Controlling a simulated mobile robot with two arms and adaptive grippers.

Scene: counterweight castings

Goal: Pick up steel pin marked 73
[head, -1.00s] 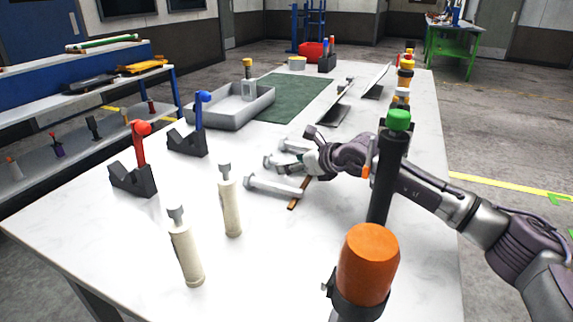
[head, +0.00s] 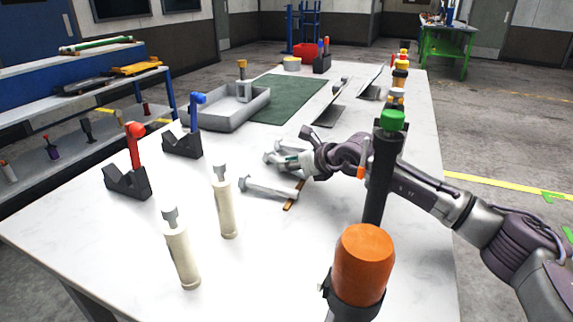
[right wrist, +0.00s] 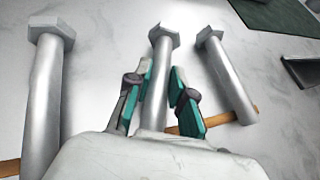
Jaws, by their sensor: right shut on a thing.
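Three grey steel pins with hexagonal heads are near the middle of the table, across a thin wooden strip (right wrist: 240,117). My right gripper (right wrist: 158,95) is shut on the middle steel pin (right wrist: 161,60), one teal-padded finger on each side of its shank. In the head view, my right gripper (head: 296,161) partly hides the pins behind the near pin (head: 268,188). In the right wrist view, one pin (right wrist: 44,90) lies to the left and another (right wrist: 228,75) to the right, both apart from the fingers. No number is readable on any pin. My left gripper is not in view.
An orange cylinder (head: 363,262) and a black post with a green cap (head: 384,165) stand close to my right arm. Two cream handles (head: 225,208) stand at front left. Black blocks (head: 127,182), a grey tray (head: 225,115) and a green mat (head: 290,98) lie beyond.

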